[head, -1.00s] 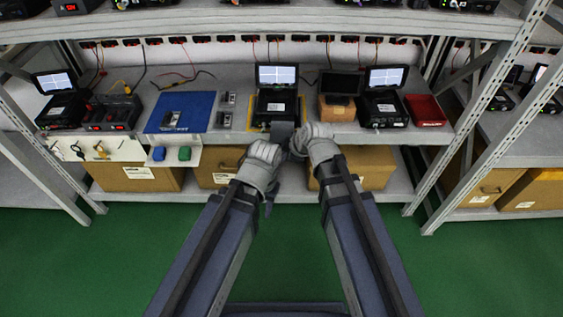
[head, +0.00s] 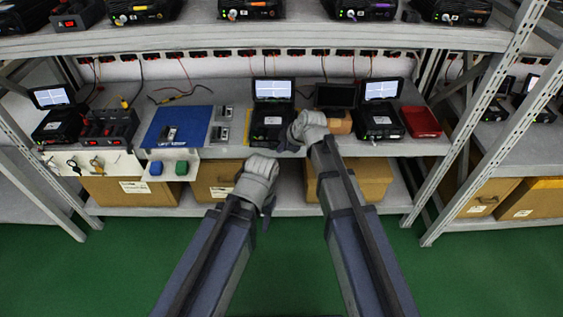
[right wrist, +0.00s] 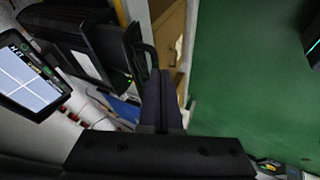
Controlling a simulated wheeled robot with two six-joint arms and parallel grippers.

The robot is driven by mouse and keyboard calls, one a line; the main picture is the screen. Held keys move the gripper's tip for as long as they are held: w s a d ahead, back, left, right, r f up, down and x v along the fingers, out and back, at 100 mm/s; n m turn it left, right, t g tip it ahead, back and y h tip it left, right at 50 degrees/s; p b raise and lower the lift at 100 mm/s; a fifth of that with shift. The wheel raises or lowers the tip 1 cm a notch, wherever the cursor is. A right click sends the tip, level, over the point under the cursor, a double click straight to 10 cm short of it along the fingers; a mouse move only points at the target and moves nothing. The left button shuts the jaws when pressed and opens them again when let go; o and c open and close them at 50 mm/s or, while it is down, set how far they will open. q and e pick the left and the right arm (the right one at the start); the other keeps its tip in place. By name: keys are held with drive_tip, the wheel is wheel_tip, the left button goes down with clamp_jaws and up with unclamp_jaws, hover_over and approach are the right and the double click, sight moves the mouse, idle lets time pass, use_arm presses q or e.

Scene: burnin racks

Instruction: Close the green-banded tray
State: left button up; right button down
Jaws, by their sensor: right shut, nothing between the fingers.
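In the head view an open black case (head: 271,130) with a lit screen (head: 272,89) stands at the middle of the bench. I cannot make out a green band on any tray. My right gripper (head: 297,128) is at the right front edge of this case; contact cannot be told. In the right wrist view its dark fingers (right wrist: 166,88) are shut together with nothing between them, close beside black equipment (right wrist: 138,50). A lit screen (right wrist: 30,80) shows at the left there. My left gripper (head: 267,205) hangs in front of the bench edge, its fingers mostly hidden.
Another open case (head: 380,124) and a red box (head: 421,122) stand to the right. A blue mat (head: 170,120) and black units are on the left. The upper shelf (head: 300,38) holds several black units.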

drive_tip(key=w, duration=0.6)
drive_tip(key=shift+w+d, duration=0.1)
drive_tip(key=shift+w, duration=0.05)
